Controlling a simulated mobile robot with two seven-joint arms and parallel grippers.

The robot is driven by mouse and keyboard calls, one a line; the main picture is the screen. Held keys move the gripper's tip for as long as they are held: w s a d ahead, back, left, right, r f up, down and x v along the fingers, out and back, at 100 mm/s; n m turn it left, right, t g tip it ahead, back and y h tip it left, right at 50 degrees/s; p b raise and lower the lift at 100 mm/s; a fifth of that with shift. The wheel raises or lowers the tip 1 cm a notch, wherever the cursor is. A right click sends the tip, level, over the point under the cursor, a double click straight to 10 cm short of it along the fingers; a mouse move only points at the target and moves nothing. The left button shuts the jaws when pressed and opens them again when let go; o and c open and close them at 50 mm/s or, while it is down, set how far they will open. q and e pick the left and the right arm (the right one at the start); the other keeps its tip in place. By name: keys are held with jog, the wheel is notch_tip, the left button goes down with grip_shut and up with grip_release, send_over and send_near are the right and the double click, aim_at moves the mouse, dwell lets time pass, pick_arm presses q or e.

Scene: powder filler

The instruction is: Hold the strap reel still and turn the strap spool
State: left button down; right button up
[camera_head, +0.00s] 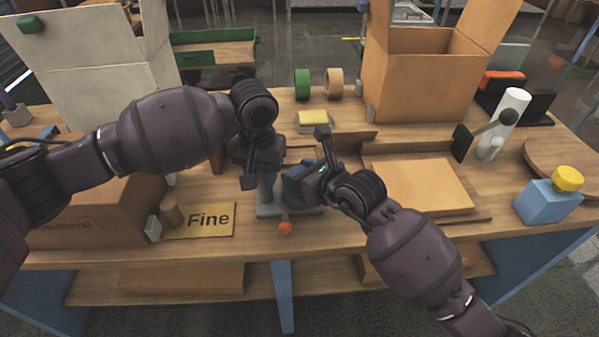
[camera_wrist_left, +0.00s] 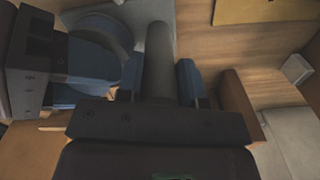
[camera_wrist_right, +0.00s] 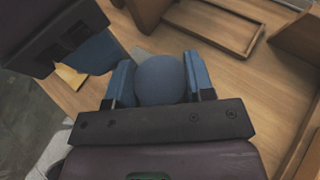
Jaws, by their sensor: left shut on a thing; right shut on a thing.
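The strap reel is a grey stand whose base plate (camera_head: 268,212) lies on the table in the middle of the head view. My left gripper (camera_head: 262,183) is shut on its grey upright post (camera_wrist_left: 158,62), which stands between the fingers in the left wrist view. The blue-grey strap spool (camera_wrist_left: 103,38) shows as a round rim beside the post, partly hidden. My right gripper (camera_head: 303,184) is right of the post. In the right wrist view it is shut on a rounded blue-grey part (camera_wrist_right: 160,79) that appears to belong to the spool. The arms hide most of the spool in the head view.
A sign reading "Fine" (camera_head: 208,220) and an orange ball (camera_head: 285,228) lie near the front. A cardboard box (camera_head: 90,215) stands left and a flat tan board (camera_head: 418,186) right. Green (camera_head: 302,83) and tan (camera_head: 334,82) rolls stand behind.

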jog(key=o, duration=0.9)
jog(key=shift+n+g+y, duration=0.3)
jog(key=shift+n+y, duration=0.2)
jog(key=shift+a+n+g+y, duration=0.1)
jog(key=shift+n+g+y, duration=0.3)
jog(key=shift+n+g, duration=0.25)
jog(key=shift+n+g+y, duration=0.6)
jog(key=shift+n+g, duration=0.05)
jog(key=shift+n, duration=0.1)
jog(key=shift+n+g+y, duration=0.3)
jog(key=shift+n+g, duration=0.2)
jog(key=shift+g, duration=0.1)
